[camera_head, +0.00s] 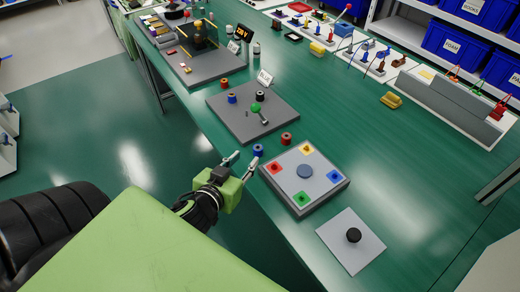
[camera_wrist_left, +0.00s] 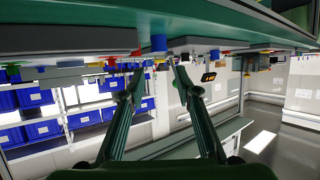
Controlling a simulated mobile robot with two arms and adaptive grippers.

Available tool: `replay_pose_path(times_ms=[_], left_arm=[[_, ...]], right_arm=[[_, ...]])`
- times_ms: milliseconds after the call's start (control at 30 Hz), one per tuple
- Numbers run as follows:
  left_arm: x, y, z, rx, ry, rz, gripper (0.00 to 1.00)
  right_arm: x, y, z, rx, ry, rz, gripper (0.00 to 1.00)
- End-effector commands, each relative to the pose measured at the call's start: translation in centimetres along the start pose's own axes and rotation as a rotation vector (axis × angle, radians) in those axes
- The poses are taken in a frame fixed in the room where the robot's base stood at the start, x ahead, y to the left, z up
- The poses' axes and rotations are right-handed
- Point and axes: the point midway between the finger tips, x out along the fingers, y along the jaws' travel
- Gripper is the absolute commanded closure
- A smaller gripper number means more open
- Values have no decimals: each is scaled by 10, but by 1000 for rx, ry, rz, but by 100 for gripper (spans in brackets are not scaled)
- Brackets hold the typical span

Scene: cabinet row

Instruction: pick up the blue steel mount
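A small blue cylindrical mount (camera_head: 258,151) stands on the green bench, left of the grey square board (camera_head: 320,178) with coloured corners. My left gripper (camera_head: 243,160) is open, its two fingers spread and pointed at this mount, with nothing between them. One fingertip looks very close to the mount; I cannot tell whether it touches. In the left wrist view, which is upside down, the blue mount (camera_wrist_left: 158,43) is just ahead of the open fingertips (camera_wrist_left: 155,70). A second blue piece (camera_head: 232,98) stands on the farther grey plate. My right gripper is not in view.
A red-brown cylinder (camera_head: 286,139) stands right of the near blue mount. The farther grey plate (camera_head: 230,118) holds a black piece (camera_head: 259,96) and a green-headed tool (camera_head: 257,112). A pale plate with a black knob (camera_head: 353,235) lies at right.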

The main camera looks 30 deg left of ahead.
Motion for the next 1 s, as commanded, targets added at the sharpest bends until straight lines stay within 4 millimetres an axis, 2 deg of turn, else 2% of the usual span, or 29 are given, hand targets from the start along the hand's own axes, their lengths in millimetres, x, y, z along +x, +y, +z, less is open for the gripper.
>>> replay_pose_path(times_ms=[133, 267, 567, 800, 1000], left_arm=[[27, 0, -2, 3, 3, 0, 70], [47, 0, -1, 2, 2, 0, 70], [66, 0, 1, 1, 0, 0, 70], [98, 1, 8, 3, 2, -1, 70], [112, 2, 9, 2, 0, 1, 70]], right_arm=[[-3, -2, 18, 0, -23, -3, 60], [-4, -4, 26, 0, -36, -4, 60], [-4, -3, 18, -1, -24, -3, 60], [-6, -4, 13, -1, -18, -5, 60], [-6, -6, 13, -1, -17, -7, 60]])
